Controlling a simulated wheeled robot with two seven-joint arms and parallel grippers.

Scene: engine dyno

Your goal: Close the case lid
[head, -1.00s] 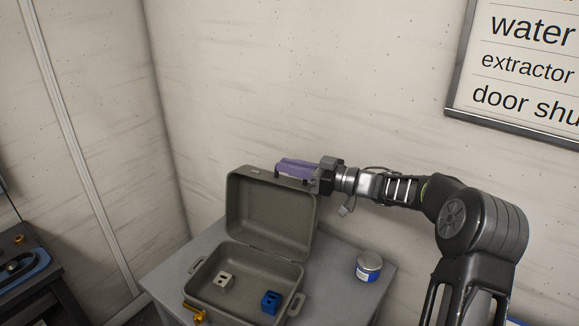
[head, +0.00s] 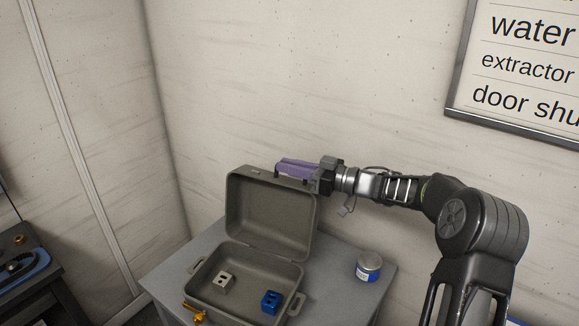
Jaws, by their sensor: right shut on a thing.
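The grey case (head: 246,262) stands open on a grey table, its lid (head: 268,215) raised upright at the back. A beige block (head: 223,281) and a blue block (head: 271,302) lie inside the case. My right gripper (head: 303,172) is behind the lid's top edge at its right end, shut on a purple thing (head: 297,167) that shows above the lid. The lid's edge hides part of the gripper and of the purple thing. I cannot tell whether they touch the lid. My left gripper is not in view.
A small tin (head: 368,267) with a blue label stands on the table (head: 330,287) right of the case. A brass fitting (head: 194,313) is at the case's front left. A wall is close behind the lid. Another bench (head: 40,290) stands at the left.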

